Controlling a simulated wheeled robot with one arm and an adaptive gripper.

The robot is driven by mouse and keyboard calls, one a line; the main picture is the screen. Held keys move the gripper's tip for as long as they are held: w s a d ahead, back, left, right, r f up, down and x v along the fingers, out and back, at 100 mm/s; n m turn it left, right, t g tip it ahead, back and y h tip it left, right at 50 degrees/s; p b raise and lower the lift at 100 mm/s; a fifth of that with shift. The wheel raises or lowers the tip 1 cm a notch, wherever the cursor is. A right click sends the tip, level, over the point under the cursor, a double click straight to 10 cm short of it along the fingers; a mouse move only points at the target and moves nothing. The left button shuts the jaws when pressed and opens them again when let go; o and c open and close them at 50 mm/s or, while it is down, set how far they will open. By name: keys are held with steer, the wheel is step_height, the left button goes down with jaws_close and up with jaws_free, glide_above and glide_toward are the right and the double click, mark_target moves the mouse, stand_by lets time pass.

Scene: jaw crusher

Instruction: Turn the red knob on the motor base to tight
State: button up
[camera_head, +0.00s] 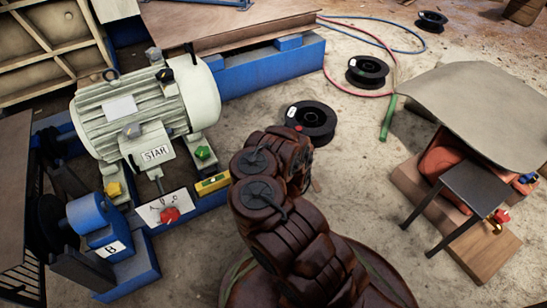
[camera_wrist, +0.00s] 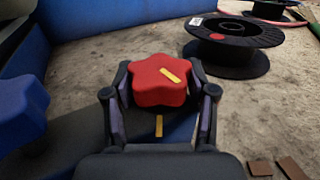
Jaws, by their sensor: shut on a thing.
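A red star-shaped knob (camera_wrist: 150,84) with a yellow stripe sits between the two fingers of my gripper (camera_wrist: 160,88) in the wrist view. The fingers are shut on its sides. The stripe on the knob is slanted and lies up and right of a yellow mark (camera_wrist: 159,127) on the dark base below. In the head view, the pale ribbed motor (camera_head: 145,108) stands at the left on its blue base (camera_head: 205,203). My arm fills the middle there, and my gripper and the held knob are hidden.
A red dial knob (camera_head: 170,214) stands on a white marked plate near the motor. A black spool (camera_wrist: 236,45) lies behind the held knob. A blue rounded part (camera_wrist: 20,108) is left of my fingers. A low table (camera_head: 478,190) stands at the right; sandy floor lies between.

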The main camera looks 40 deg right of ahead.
steer(key=shift+r, duration=0.1)
steer(key=o, duration=1.2)
steer(key=shift+d, duration=0.1)
steer(key=shift+r, duration=4.95)
steer(key=shift+w, duration=0.1)
steer(key=shift+c, duration=0.2)
